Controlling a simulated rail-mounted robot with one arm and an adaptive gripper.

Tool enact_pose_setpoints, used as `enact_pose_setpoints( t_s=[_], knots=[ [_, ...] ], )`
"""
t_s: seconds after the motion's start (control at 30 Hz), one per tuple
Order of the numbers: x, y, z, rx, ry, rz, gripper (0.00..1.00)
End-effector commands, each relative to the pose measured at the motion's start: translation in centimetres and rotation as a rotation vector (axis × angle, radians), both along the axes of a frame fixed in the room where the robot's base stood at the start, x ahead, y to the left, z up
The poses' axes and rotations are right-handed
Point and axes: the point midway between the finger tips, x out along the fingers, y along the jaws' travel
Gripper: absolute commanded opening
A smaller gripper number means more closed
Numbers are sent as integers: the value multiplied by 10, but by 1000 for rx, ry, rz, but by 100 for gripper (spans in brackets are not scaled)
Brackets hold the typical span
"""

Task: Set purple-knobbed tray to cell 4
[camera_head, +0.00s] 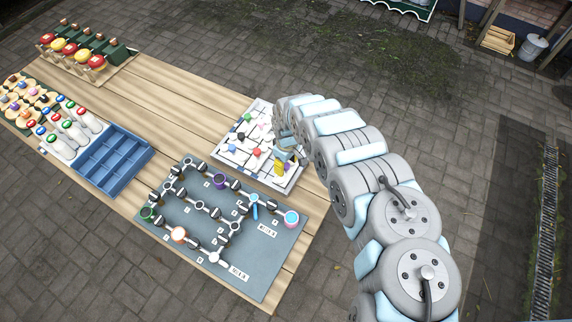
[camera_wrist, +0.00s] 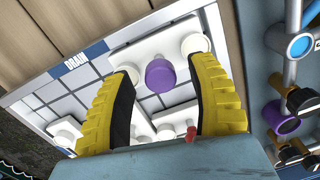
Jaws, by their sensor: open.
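The purple-knobbed tray (camera_wrist: 131,50) is a flat white tray on a gridded white board in the wrist view. Its round purple knob (camera_wrist: 160,73) stands between my two yellow fingers. My gripper (camera_wrist: 167,66) is open, with one finger on each side of the knob and gaps showing beside it. In the head view my gripper (camera_head: 281,168) is over the lower right part of the sliding board (camera_head: 222,153). My arm and gripper hide part of the board there. I cannot read cell numbers, so I cannot tell which cell is cell 4.
Other white trays with knobs share the board, including a red one (camera_wrist: 190,133). A blue strip marked DRAIN (camera_wrist: 76,63) lies along its edge. A grey pipe panel (camera_head: 205,237) is close by. A blue divided box (camera_head: 118,160) stands farther left. Bare planks (camera_head: 180,100) lie behind.

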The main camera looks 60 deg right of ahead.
Motion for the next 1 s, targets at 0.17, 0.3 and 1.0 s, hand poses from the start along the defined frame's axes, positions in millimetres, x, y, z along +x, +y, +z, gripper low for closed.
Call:
enact_pose_setpoints(
  t_s=[0.17, 0.3, 1.0],
  knots=[
    [0, 1, -5, 0, 0, 0, 58],
    [0, 0, -5, 0, 0, 0, 58],
    [1, -8, -7, -1, -2, 0, 0]
  ],
)
